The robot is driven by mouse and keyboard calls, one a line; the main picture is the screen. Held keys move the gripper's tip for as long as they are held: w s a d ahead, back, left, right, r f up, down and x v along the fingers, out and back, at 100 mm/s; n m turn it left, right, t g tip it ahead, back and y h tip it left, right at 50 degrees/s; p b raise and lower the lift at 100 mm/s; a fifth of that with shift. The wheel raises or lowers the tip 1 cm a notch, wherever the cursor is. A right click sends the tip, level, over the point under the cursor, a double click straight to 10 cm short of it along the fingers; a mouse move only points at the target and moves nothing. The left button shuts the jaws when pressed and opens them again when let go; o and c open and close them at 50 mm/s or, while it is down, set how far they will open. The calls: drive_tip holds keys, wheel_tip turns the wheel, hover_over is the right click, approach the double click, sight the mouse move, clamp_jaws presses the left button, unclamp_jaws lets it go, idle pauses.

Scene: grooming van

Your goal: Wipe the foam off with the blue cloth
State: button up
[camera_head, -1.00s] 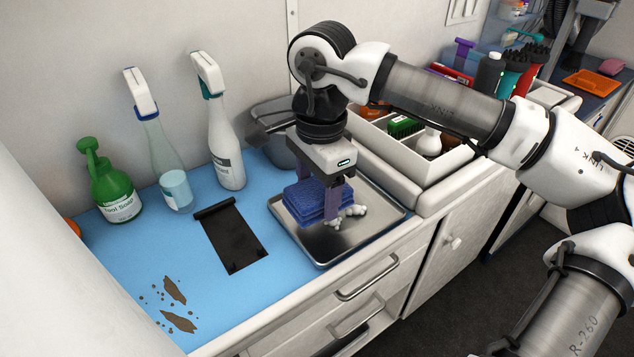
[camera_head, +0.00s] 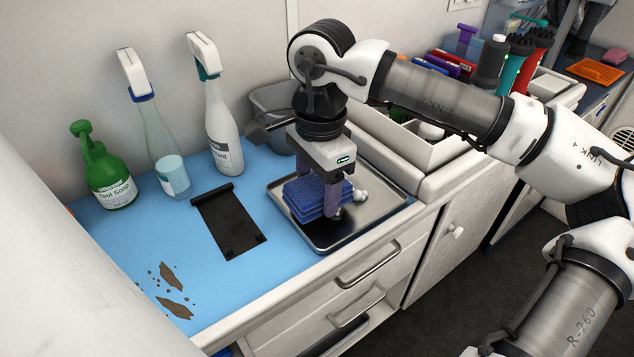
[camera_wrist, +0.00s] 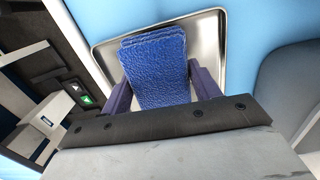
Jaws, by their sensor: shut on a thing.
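My gripper (camera_head: 328,200) is shut on a folded blue cloth (camera_head: 308,196), held low at the metal tray (camera_head: 350,242). In the wrist view the cloth (camera_wrist: 155,70) sits between the two purple fingers, over the tray (camera_wrist: 208,35). White foam (camera_head: 360,193) shows on the tray just right of the gripper. Part of the foam may be hidden behind the fingers and cloth. I cannot tell whether the cloth presses on the tray floor.
A green soap bottle (camera_head: 108,180) and two spray bottles (camera_head: 166,165) (camera_head: 222,140) stand at the back left. A black strip (camera_head: 230,222) and brown smears (camera_head: 172,290) lie on the blue mat (camera_head: 200,262). A grey tub (camera_head: 272,103) is behind the gripper; a white divided box (camera_head: 425,155) is right.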

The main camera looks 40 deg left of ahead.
drive_tip(key=shift+f+b, duration=0.3)
drive_tip(key=shift+f, duration=0.1)
drive_tip(key=shift+w, duration=0.1)
drive_tip(key=shift+w+d+r, duration=0.1)
drive_tip(key=shift+w+d, duration=0.15)
drive_tip(key=shift+w, duration=0.45)
drive_tip(key=shift+w+d, duration=0.25)
drive_tip(key=shift+w, duration=0.4)
drive_tip(key=shift+w+d+f, duration=0.1)
drive_tip(key=shift+w+d, duration=0.2)
drive_tip(key=shift+w, duration=0.65)
drive_tip(key=shift+w+d+f, duration=0.1)
drive_tip(key=shift+w+d, duration=0.25)
drive_tip(key=shift+w, duration=0.55)
drive_tip(key=shift+w+d+f, duration=0.1)
drive_tip(key=shift+w+d, duration=0.2)
drive_tip(key=shift+w, duration=0.65)
drive_tip(key=shift+c, duration=0.3)
drive_tip(key=shift+s, duration=0.15)
